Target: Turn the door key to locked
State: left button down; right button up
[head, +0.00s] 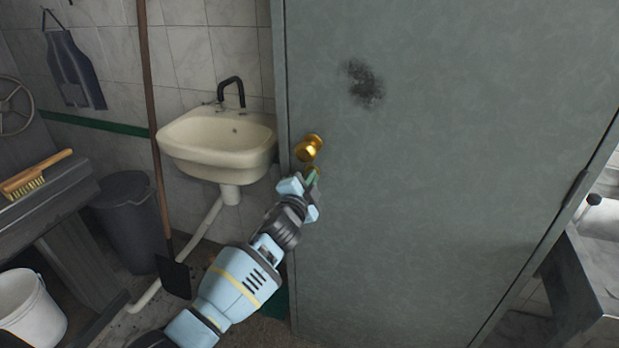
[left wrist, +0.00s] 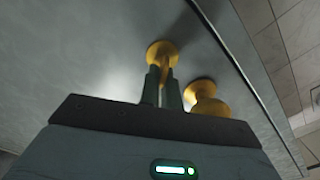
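The grey-green door (head: 440,170) fills the middle and right of the head view. A brass knob (head: 308,150) sits near its left edge and also shows in the left wrist view (left wrist: 207,98). My left gripper (head: 312,176) is just below the knob, against the lock. In the left wrist view, its two dark green fingers (left wrist: 163,82) stand close together on either side of the brass door key (left wrist: 164,72), in front of a round brass lock plate (left wrist: 162,49). The fingers hide much of the key, so its angle is unclear. My right gripper is out of view.
A cream sink (head: 220,143) with a black tap hangs left of the door. A long-handled tool (head: 153,120) leans beside it. A dark bin (head: 130,220), a white bucket (head: 30,308) and a bench with a brush (head: 37,175) stand left. A metal counter (head: 590,270) is at right.

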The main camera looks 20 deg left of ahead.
pick_arm(q)
jog(key=m, duration=0.6)
jog(key=shift+f+p, duration=0.3)
jog(key=shift+f, duration=0.05)
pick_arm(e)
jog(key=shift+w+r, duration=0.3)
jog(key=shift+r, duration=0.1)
pick_arm(q)
jog(key=c, duration=1.6)
grip_release()
jog(key=shift+a, duration=0.1)
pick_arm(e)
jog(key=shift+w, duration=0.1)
